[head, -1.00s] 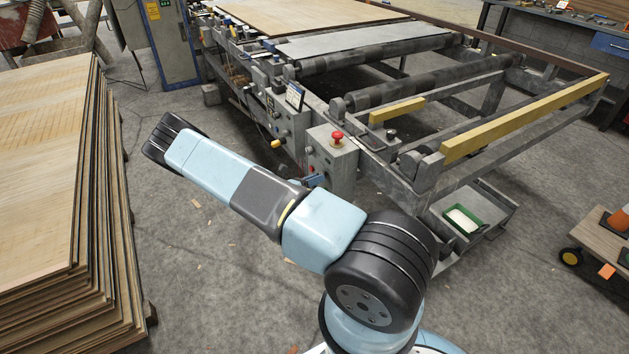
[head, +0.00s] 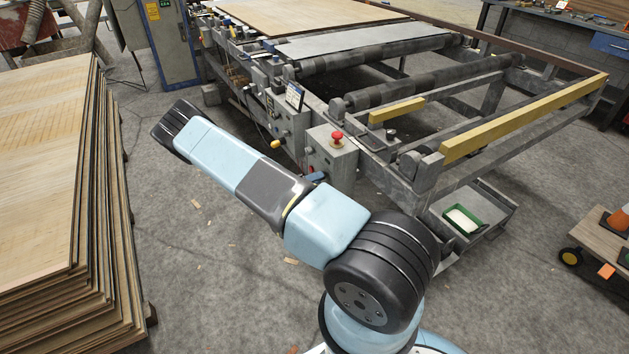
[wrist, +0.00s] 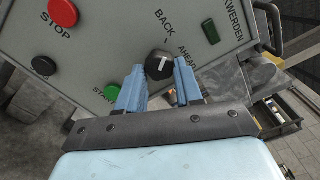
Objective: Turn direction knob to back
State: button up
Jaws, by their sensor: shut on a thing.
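The direction knob (wrist: 159,65) is black with a pale mark, on a grey control panel (wrist: 108,44). In the wrist view the BACK label is above the knob and AHEAD to its right. My gripper (wrist: 160,71) has one blue finger on each side of the knob and is shut on it. The pale mark is small, and I cannot tell surely which label it points to. In the head view the grey control box (head: 343,163) stands at the machine's near corner. A blue fingertip part (head: 315,177) shows beside it; the knob is hidden there.
The panel also carries a red STOP button (wrist: 63,12), a green START button (wrist: 112,92), a black button (wrist: 44,65) and a dark green rectangular part (wrist: 211,32). A red mushroom button (head: 337,137) tops the box. A veneer stack (head: 55,180) stands left; open floor lies between.

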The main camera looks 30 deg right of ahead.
jog(key=shift+w, duration=0.15)
jog(key=o, duration=1)
jog(key=shift+f, duration=0.1)
jog(key=shift+o, duration=0.2)
jog(key=a, duration=1.4)
jog(key=shift+s, duration=0.3)
jog(key=shift+d, duration=0.1)
jog(key=s+r+m+g+y, duration=0.1)
jog(key=s+r+m+y, duration=0.4)
jog(key=r, duration=0.6)
jog(key=s+a+r+m+g+y, duration=0.1)
jog(key=r+m+y, duration=0.2)
jog(key=r+m, duration=0.65)
jog(key=s+r+m+g+y, duration=0.1)
jog(key=s+r+m+y, duration=0.25)
jog(key=r, duration=1.05)
jog(key=s+a+r+m+t+y, duration=0.2)
jog(key=s+r+m, duration=0.4)
jog(key=s+r, duration=0.3)
jog(key=s+a+r+m+t+y, duration=0.3)
jog(key=s+r+m+t, duration=0.3)
jog(key=s, duration=0.9)
notch_tip(320, 180, up, 4)
jog(key=shift+f+m+y, duration=0.1)
jog(key=shift+m+y, duration=0.6)
jog(key=shift+y, duration=0.05)
